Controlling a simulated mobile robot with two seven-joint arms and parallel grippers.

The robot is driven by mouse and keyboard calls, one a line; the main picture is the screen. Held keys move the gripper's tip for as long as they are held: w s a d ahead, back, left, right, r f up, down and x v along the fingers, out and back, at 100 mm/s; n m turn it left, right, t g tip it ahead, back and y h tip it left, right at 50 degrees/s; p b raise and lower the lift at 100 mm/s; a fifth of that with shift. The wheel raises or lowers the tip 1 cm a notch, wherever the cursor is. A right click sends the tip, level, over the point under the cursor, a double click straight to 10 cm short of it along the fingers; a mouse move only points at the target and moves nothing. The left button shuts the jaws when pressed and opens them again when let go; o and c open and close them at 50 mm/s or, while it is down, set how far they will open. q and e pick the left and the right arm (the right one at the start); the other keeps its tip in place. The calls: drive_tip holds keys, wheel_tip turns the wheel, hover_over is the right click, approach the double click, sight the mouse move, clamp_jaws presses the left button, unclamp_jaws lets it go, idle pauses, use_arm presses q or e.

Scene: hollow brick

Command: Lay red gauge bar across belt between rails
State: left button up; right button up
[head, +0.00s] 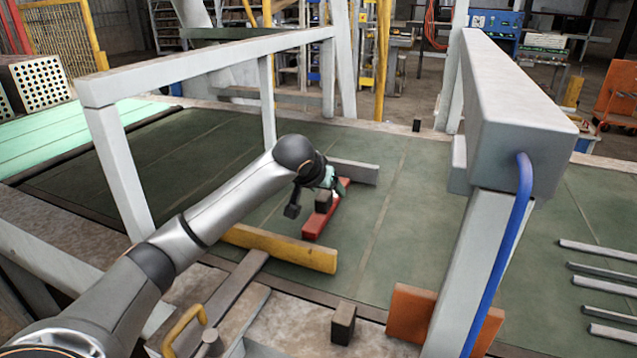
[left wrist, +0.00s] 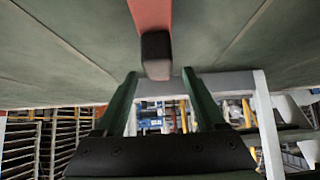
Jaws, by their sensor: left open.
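The red gauge bar (head: 313,226) lies on the dark green belt (head: 230,150), its length running between a yellow rail (head: 285,249) at the near side and a grey rail (head: 354,173) at the far side. My right gripper is not in view.
A grey frame (head: 200,62) spans the belt at left; a heavy grey post and beam (head: 515,110) with a blue pipe stands at right. An orange plate (head: 412,312) and a dark block (head: 343,323) are at the near edge. The belt right of the bar is clear.

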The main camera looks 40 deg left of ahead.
use_arm(q)
drive_tip(key=v, duration=0.7)
drive_tip(key=shift+s+r+b, duration=0.2)
drive_tip(key=shift+b, duration=0.1)
